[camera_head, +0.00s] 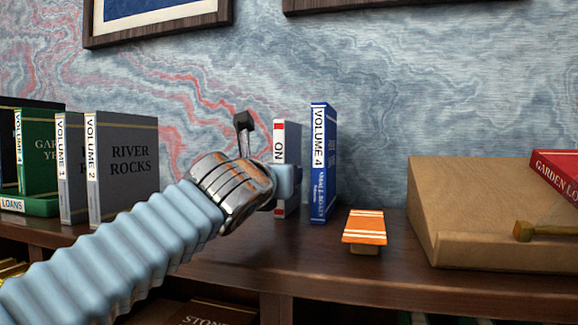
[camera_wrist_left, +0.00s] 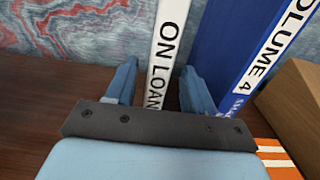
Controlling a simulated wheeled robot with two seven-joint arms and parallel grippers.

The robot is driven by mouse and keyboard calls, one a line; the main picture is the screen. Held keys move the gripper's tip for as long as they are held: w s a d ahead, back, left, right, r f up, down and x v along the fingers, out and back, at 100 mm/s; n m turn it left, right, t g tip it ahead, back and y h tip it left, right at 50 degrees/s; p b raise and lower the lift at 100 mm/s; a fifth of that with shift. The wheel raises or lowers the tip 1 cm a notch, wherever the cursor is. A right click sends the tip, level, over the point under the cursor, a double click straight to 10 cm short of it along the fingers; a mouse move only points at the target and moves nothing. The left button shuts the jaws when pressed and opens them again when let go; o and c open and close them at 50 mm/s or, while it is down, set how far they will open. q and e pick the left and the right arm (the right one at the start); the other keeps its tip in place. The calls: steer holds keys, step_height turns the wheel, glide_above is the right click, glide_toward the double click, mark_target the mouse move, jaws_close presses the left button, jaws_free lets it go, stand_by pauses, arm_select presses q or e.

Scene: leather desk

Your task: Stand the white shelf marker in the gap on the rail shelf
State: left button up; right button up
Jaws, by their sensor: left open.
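The white shelf marker (camera_head: 280,139), lettered ON LOAN with a red band near its top, stands upright on the dark wooden shelf (camera_head: 300,258), just left of the blue Volume 4 book (camera_head: 322,165). Volume 2 (camera_head: 122,160) stands further left. My left gripper (camera_head: 287,180) is open at the marker's lower part and hides some of it. In the left wrist view the marker (camera_wrist_left: 168,42) stands between the two spread fingers of the left gripper (camera_wrist_left: 160,88). Whether a finger touches it is unclear. My right gripper is not in view.
Volume 1 (camera_head: 72,167) and green books (camera_head: 36,150) stand at the left. An orange striped piece (camera_head: 364,227) lies in front of Volume 4. A brown sloped box (camera_head: 480,225) with a red book (camera_head: 560,172) takes up the right side.

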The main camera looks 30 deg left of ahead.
arm_select(q)
steer(key=x, duration=0.5)
steer(key=shift+a+p, duration=0.1)
steer(key=shift+p, duration=0.2)
steer(key=shift+r, duration=0.1)
jaws_close()
